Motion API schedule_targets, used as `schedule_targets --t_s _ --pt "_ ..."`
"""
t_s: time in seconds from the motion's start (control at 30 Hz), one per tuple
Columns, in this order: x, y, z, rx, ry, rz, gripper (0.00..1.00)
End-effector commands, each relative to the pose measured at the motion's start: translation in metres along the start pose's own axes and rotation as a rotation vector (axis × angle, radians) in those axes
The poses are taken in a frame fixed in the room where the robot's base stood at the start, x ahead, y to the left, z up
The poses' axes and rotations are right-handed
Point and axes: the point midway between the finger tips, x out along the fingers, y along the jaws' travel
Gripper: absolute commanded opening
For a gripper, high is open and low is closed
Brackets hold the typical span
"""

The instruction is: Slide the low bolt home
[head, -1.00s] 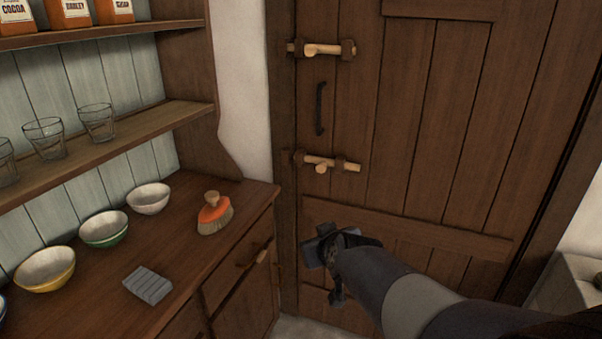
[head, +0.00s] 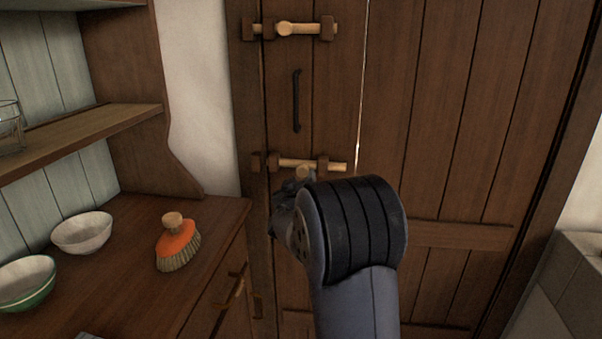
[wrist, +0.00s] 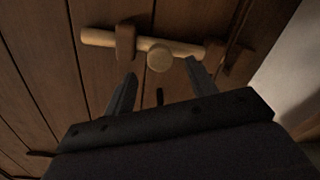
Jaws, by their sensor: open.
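The low bolt (head: 335,167) is a pale wooden bar with a round knob, lying across dark brackets on the plank door. Its right end sticks out past the right bracket. A dark bracket and keeper stand near its left end in the head view. In the wrist view the low bolt (wrist: 98,38) runs across the top, its knob (wrist: 160,60) between the fingertips. My gripper (wrist: 160,68) is open, one finger to each side of the knob; I cannot tell whether either touches it. In the head view my gripper (head: 290,195) is partly hidden by my wrist.
A similar upper bolt (head: 305,28) and a dark handle (head: 296,100) sit above on the door. A dresser counter (head: 125,235) at left holds an orange brush (head: 178,242) and bowls (head: 82,232). A thin bright line (head: 361,90) runs down the planks.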

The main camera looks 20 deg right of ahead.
Motion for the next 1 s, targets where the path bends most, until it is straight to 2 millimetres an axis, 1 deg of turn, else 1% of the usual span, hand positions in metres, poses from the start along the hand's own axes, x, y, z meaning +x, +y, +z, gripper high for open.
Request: schedule_targets --t_s 0.03,0.2,0.4,0.57,0.8,0.87,1.0 --pt "0.011 0.001 0.001 0.0 -0.001 0.002 0.54" --pt "0.037 0.0 0.001 0.001 -0.001 0.001 0.54" --pt "0.056 0.0 0.0 0.001 0.0 0.0 0.54" --pt "0.062 0.0 0.0 0.001 0.0 -0.001 0.54" --pt "0.062 0.0 0.0 0.001 0.0 -0.001 0.54" --pt "0.062 0.0 0.0 0.001 0.0 -0.001 0.5" --pt "0.062 0.0 0.0 0.001 0.0 -0.001 0.38"
